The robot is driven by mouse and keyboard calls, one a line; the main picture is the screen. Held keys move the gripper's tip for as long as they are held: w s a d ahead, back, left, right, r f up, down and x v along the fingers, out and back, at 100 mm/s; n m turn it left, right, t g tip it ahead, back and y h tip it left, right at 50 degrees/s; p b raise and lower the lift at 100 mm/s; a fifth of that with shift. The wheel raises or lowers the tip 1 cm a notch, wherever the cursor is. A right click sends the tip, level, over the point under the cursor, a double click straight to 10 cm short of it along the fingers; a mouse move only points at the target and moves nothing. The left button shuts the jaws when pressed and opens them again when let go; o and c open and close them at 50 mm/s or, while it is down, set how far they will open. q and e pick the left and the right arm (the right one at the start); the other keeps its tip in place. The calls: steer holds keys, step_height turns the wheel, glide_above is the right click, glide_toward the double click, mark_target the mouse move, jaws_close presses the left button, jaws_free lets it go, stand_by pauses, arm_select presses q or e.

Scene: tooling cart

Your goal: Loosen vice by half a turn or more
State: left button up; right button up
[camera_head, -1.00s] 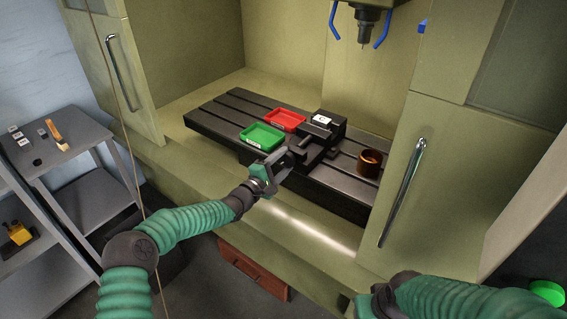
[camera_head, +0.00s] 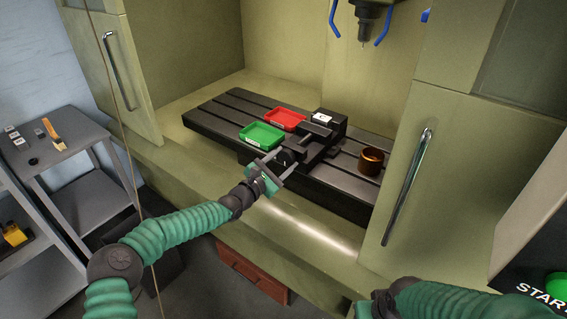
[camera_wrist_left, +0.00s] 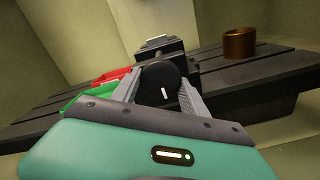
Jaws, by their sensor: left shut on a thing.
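The black vice (camera_head: 322,132) is mounted on the slotted machine table, and it shows behind my gripper in the left wrist view (camera_wrist_left: 158,47). Its round black knob (camera_wrist_left: 160,84) faces me, with a white mark standing close to upright. My left gripper (camera_head: 287,158) is at the knob, with one grey finger on each side. It is shut on the knob. In the left wrist view the fingers (camera_wrist_left: 160,90) flank the knob, and the exact contact is partly hidden. My right gripper is out of view; only part of that arm shows at the lower right.
A green tray (camera_head: 262,145) and a red tray (camera_head: 285,127) sit on the slotted table (camera_head: 222,109) left of the vice. A copper-coloured cup (camera_head: 371,160) stands to the right. The spindle (camera_head: 364,38) hangs above. An open door (camera_head: 426,165) bounds the right side.

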arm_select(q)
steer(key=shift+s+f, duration=0.1)
steer(key=shift+f, duration=0.35)
steer(key=o, duration=1.2)
steer(key=shift+c, duration=0.2)
steer(key=shift+o, duration=1)
steer(key=shift+r, duration=0.2)
steer(key=v, duration=1.6)
steer(key=shift+s+a, duration=0.2)
steer(key=shift+a, duration=0.1)
